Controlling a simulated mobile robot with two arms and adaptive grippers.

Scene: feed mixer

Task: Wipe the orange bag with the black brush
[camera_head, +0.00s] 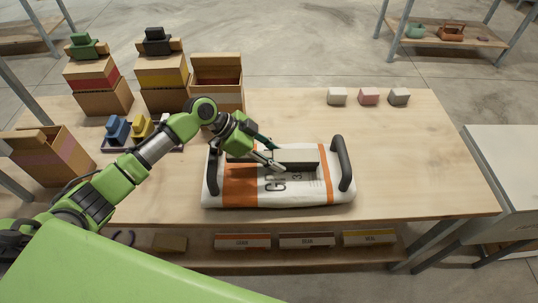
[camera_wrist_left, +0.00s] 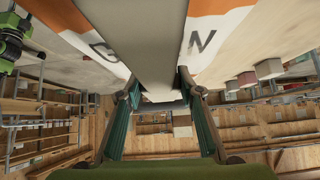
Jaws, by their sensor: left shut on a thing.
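The white bag with orange bands (camera_head: 242,190) lies flat on the table in the head view, with a dark handle at each end. Part of it also shows in the left wrist view (camera_wrist_left: 222,28). My left gripper (camera_head: 277,157) is over the middle of the bag, shut on a dark grey bar-like thing (camera_head: 298,161). This thing shows large between the fingers in the left wrist view (camera_wrist_left: 150,45). I cannot tell for sure that it is the black brush, or whether it presses on the bag. A black block-shaped thing (camera_head: 157,42) sits on a carton at the back left. My right gripper is not in view.
Cartons (camera_head: 217,75) stand along the table's left and back left. A tray there holds a blue thing (camera_head: 117,130) and a yellow thing (camera_head: 142,126). Three small blocks (camera_head: 368,96) sit at the back. The table (camera_head: 425,165) right of the bag is clear.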

